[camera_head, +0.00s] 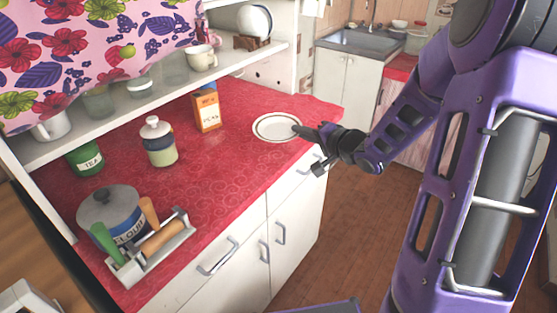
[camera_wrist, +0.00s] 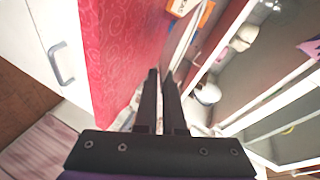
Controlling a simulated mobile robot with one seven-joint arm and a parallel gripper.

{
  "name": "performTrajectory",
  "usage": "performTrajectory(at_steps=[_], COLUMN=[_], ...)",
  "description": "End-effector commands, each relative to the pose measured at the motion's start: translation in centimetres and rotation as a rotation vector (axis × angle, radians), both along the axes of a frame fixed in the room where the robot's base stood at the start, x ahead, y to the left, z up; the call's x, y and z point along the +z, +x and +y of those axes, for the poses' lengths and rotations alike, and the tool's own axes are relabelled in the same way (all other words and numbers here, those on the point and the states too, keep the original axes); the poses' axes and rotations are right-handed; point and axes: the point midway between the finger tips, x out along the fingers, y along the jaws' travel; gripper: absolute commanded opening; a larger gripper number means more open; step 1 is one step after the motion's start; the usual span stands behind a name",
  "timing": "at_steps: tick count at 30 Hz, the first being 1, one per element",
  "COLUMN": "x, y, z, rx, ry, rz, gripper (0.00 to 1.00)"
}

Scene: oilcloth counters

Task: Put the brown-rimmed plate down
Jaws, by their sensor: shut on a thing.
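The brown-rimmed plate (camera_head: 275,128) is white with a thin brown ring and appears level over the far right end of the red counter, near its front edge. My gripper (camera_head: 301,131) reaches in from the right and is shut on the plate's right rim. In the wrist view the dark fingers (camera_wrist: 162,74) point to the plate (camera_wrist: 184,47), which shows almost edge-on as a thin pale strip. I cannot tell whether its underside touches the counter or sits just above it.
The red counter (camera_head: 225,160) is bare in front of the plate. An orange carton (camera_head: 206,109) stands left of it. Farther left are a striped jar (camera_head: 159,143), a green tea tin (camera_head: 85,158), a flour canister (camera_head: 112,215) and a rack with a rolling pin (camera_head: 160,243). A shelf (camera_head: 150,98) runs behind.

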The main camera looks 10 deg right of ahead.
Motion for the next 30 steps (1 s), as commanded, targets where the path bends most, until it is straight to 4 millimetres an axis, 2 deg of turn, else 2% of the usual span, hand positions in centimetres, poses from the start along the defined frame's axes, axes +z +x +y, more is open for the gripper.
performTrajectory(at_steps=[2,7,13,18,23,30], x=[-0.6,-3.6,-5.5,-8.1,-9.4,-9.6], y=[0.0,0.0,0.0,0.0,0.0,0.0], z=[0.0,0.0,0.1,0.1,0.0,0.0], rx=[0.0,-0.001,0.0,0.0,-0.001,0.0], ry=[0.003,0.004,0.002,0.004,0.003,0.001], rz=[0.002,0.005,0.001,0.004,0.001,0.0], gripper=[0.0,0.0,0.0,0.0,0.0,0.0])
